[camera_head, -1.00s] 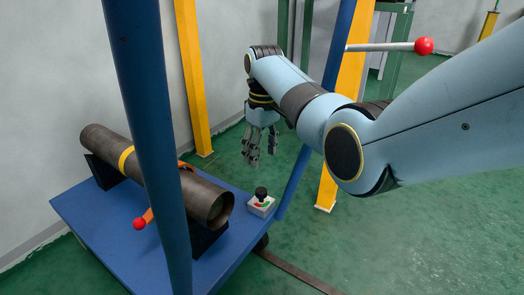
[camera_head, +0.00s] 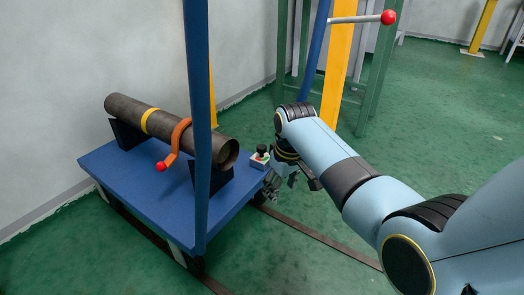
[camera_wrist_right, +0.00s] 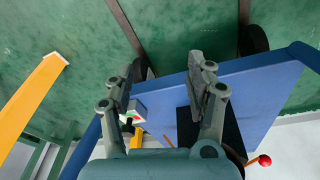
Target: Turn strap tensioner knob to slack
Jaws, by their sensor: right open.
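The black knob (camera_head: 262,150) stands on a small pale box (camera_head: 259,163) with red and green marks, on the cart's right corner. My right gripper (camera_head: 281,187) is open and empty, close to the right of the box by the cart's edge; I see no contact. In the right wrist view, the open fingers (camera_wrist_right: 160,76) spread apart, with the knob box (camera_wrist_right: 139,107) beside the left finger and partly hidden by it. A dark pipe (camera_head: 200,140) with a yellow band (camera_head: 149,120) lies on black supports. My left gripper is not in view.
The blue cart (camera_head: 120,165) carries the pipe. An orange curved lever (camera_head: 176,143) with a red ball (camera_head: 161,167) crosses it. A blue post (camera_head: 197,100) stands in front of the pipe. A rod with a red ball (camera_head: 388,17) sticks out above my arm. Open green floor lies right.

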